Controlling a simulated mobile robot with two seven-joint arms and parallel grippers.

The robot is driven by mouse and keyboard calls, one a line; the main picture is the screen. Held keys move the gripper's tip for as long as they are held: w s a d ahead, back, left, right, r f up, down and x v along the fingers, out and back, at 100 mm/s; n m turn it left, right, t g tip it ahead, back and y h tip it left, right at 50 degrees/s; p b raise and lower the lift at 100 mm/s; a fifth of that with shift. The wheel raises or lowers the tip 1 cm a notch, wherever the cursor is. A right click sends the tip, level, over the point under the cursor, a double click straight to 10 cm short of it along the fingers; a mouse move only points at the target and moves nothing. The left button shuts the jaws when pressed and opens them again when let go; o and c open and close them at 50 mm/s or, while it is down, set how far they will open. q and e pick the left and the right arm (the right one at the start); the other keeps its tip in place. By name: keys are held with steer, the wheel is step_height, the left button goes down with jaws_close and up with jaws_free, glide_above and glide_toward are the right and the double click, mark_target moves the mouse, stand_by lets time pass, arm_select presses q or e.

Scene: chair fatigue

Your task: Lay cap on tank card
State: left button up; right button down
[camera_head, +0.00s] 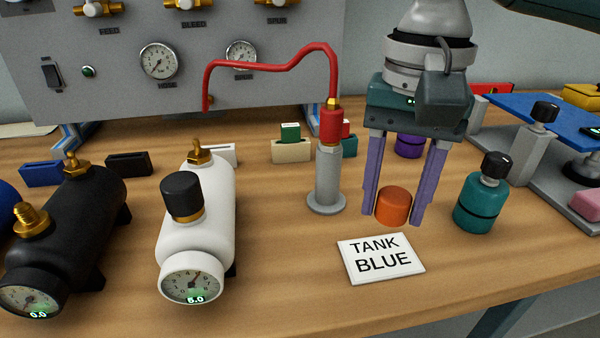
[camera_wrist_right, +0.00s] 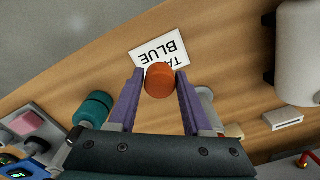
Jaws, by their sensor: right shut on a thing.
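An orange cap (camera_head: 393,206) sits between the purple fingers of my right gripper (camera_head: 394,212), which is shut on it. The right wrist view also shows the orange cap (camera_wrist_right: 160,80) between the fingertips of the right gripper (camera_wrist_right: 160,84). A white card reading "TANK BLUE" (camera_head: 381,259) lies flat on the table, in front of the cap in the head view. In the right wrist view the cap overlaps part of the card (camera_wrist_right: 150,48). Whether the cap touches anything below is hard to tell. My left gripper is not in view.
A teal bottle with a black knob (camera_head: 477,205) stands close right of the gripper. A grey post with a red hose (camera_head: 327,180) stands to its left. White (camera_head: 197,230) and black (camera_head: 70,230) tanks lie further left. The table around the card is clear.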

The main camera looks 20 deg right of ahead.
mark_target(380, 256)
step_height(380, 256, down, 6)
steer(key=shift+f+b, duration=0.25)
steer(key=shift+b, duration=0.3)
